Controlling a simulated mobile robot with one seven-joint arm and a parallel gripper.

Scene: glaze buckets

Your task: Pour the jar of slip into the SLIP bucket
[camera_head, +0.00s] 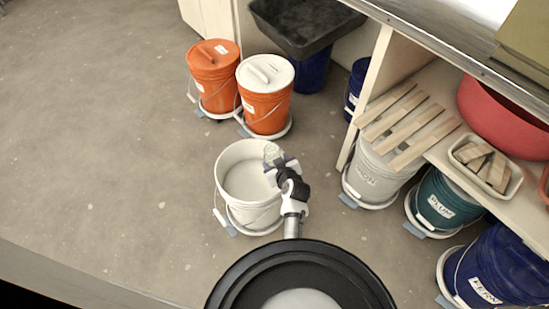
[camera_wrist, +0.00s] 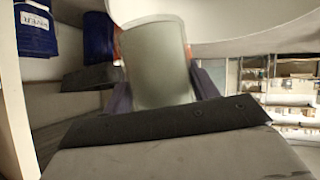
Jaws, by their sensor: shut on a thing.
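An open white bucket (camera_head: 235,210) stands on the floor mid-picture, with pale grey inside; no readable label faces me. My gripper (camera_head: 274,163) is over the right part of its mouth, shut on a small jar (camera_head: 271,152). In the wrist view the jar (camera_wrist: 155,65) is a plain grey-green cylinder between my dark fingers (camera_wrist: 160,88). The white bucket (camera_wrist: 235,20) appears there as a large pale curve behind it. The jar's tilt and fill level are hard to tell.
Two lidded orange buckets (camera_head: 213,85) (camera_head: 265,105) stand behind. Under the shelf (camera_head: 437,75) at right are grey, teal (camera_head: 440,200) and blue buckets (camera_head: 492,262) on wheeled bases. The shelf bears wooden slats and a red basin (camera_head: 505,110). Floor at left is clear.

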